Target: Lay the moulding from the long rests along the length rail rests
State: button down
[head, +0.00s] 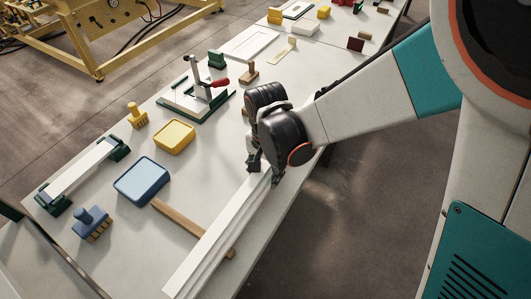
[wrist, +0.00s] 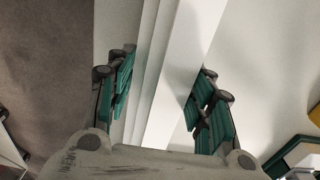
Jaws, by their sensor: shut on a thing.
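The moulding (head: 215,240) is a long white strip with lengthwise steps. In the head view it runs from my gripper (head: 265,172) down to the bottom edge, near the front of the table. My gripper is shut on it, and in the wrist view the moulding (wrist: 160,60) passes between the green-padded fingers of my gripper (wrist: 166,98). A wooden bar (head: 180,217) lies crosswise, and the moulding passes over it. I cannot tell whether they touch. Two dark green rests (head: 53,202) (head: 117,148) at the left hold a white strip (head: 83,168).
On the white table (head: 215,155) are a blue tray (head: 142,181), a yellow tray (head: 174,136), a blue brush (head: 91,222), a yellow brush (head: 137,115) and a clamp fixture (head: 200,92) with a red handle. The table's front edge is close to the moulding.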

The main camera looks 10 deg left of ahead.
aim_at(266, 170)
jog(key=shift+r+p, duration=2.75)
jog(key=shift+r, duration=1.3)
jog(key=c, duration=1.8)
grip_release()
grip_shut()
